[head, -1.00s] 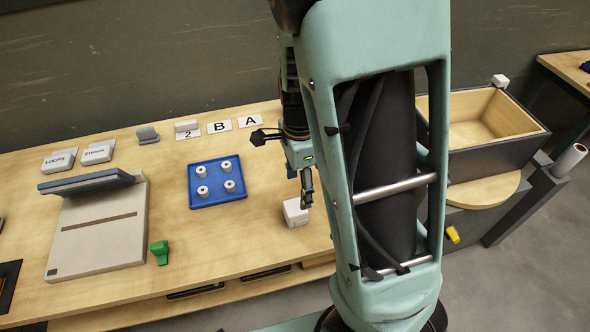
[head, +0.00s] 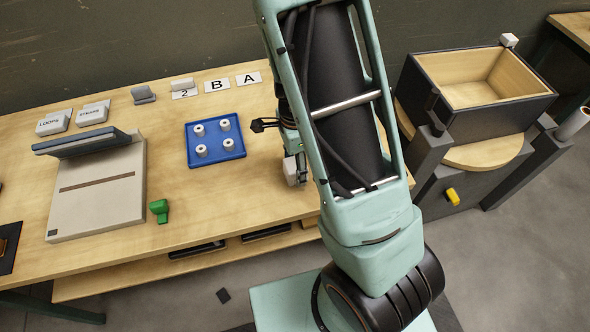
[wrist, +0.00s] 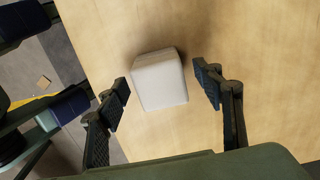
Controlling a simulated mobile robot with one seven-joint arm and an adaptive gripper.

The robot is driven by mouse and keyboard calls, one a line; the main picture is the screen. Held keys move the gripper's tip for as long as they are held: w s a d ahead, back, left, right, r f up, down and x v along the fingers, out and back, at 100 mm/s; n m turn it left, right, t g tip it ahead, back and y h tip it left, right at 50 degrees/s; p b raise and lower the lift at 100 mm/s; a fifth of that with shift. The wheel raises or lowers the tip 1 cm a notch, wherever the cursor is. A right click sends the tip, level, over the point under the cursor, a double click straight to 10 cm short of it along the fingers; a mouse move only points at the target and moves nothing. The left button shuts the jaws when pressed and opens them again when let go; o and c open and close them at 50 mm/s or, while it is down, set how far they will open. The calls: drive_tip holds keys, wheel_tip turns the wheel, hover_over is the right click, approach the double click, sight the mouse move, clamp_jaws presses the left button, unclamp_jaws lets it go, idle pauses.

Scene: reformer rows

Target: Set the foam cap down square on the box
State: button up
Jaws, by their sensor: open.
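A white block (head: 290,172), which looks like the foam cap, sits on the wooden table near its front right edge. It also shows in the wrist view (wrist: 160,80), with a greyer side face toward the top of the picture. My gripper (wrist: 162,82) is open, with one finger on each side of the block and a gap at both sides. In the head view my gripper (head: 301,170) is beside the block, and my arm partly hides both. The large dark box (head: 500,109) with a wooden inside stands at the right, apart from the table. A small white cube (head: 509,40) sits on its back corner.
A blue tray (head: 238,154) with several white spools lies left of my gripper. A green piece (head: 159,210) and a pale slotted stand (head: 98,205) are further left. Labelled cards (head: 215,85) line the back. A yellow piece (head: 453,196) shows below the box.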

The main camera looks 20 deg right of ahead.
drive_tip(key=c, duration=1)
drive_tip(key=shift+c, duration=0.2)
